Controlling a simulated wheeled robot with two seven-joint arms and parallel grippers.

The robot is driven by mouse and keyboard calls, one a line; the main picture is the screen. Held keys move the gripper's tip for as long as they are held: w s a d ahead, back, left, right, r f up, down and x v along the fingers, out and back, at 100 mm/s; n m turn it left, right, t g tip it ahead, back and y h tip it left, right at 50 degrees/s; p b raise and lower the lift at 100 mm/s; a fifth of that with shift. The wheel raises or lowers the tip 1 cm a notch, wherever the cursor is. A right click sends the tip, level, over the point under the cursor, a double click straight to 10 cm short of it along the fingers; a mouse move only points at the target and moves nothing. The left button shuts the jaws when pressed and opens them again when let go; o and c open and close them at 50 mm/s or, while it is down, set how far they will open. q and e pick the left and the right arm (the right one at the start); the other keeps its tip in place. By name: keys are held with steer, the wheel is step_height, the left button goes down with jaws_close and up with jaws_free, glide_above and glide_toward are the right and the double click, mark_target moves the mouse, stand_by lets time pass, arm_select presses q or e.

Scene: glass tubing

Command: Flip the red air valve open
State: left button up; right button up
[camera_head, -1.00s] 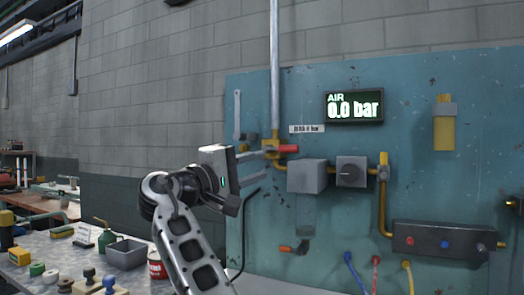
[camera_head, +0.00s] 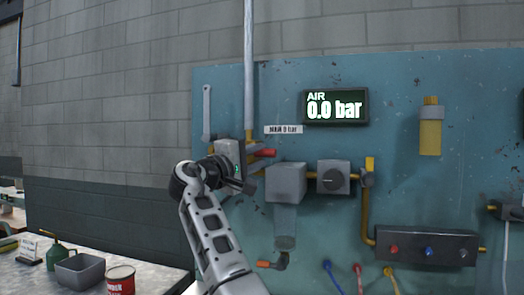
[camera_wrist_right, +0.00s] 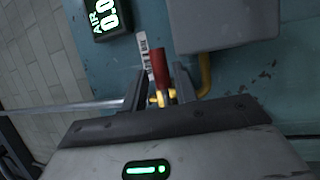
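The red valve handle (camera_head: 267,152) sticks out sideways to the right from a brass fitting under the vertical pipe on the teal panel. It also shows in the right wrist view (camera_wrist_right: 159,68), with the brass valve stem (camera_wrist_right: 160,97) below it. My right gripper (camera_head: 262,160) is at the valve. In the right wrist view its two fingers (camera_wrist_right: 158,85) are apart, one on each side of the red handle, with gaps visible. Contact cannot be told. The air display (camera_head: 335,107) reads 0.0 bar. My left gripper is not in view.
A spanner (camera_head: 206,112) hangs to the left. A manifold (camera_head: 426,247) with coloured hoses is lower right. A bench with a grey bin (camera_head: 80,270) stands lower left.

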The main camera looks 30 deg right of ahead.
steer(key=shift+x, duration=1.2)
jaws_close()
